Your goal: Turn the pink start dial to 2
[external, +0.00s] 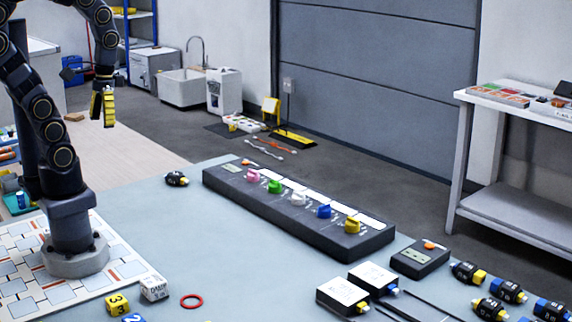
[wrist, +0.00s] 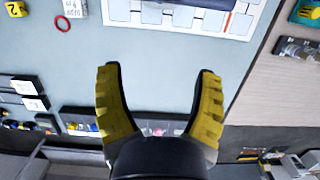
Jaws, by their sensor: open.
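The pink start dial (external: 253,176) is the leftmost of several coloured dials on a long dark panel (external: 375,246) in the external view. Its pointer direction is too small to read. My gripper (external: 103,108) hangs in the air at the upper left, well away from the panel, with yellow fingers pointing down. In the wrist view my gripper (wrist: 160,70) is open, with nothing between its fingers. The panel (wrist: 75,112) shows near the bottom there, partly hidden behind the gripper. A small pink spot that looks like the dial (wrist: 158,131) shows low between the fingers.
Green (external: 275,186), white (external: 298,198), blue (external: 323,211) and yellow (external: 351,225) dials follow the pink one. A small dark connector (external: 176,179) lies left of the panel. White-topped boxes (external: 343,294) and cables sit at front right. The table's middle is clear.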

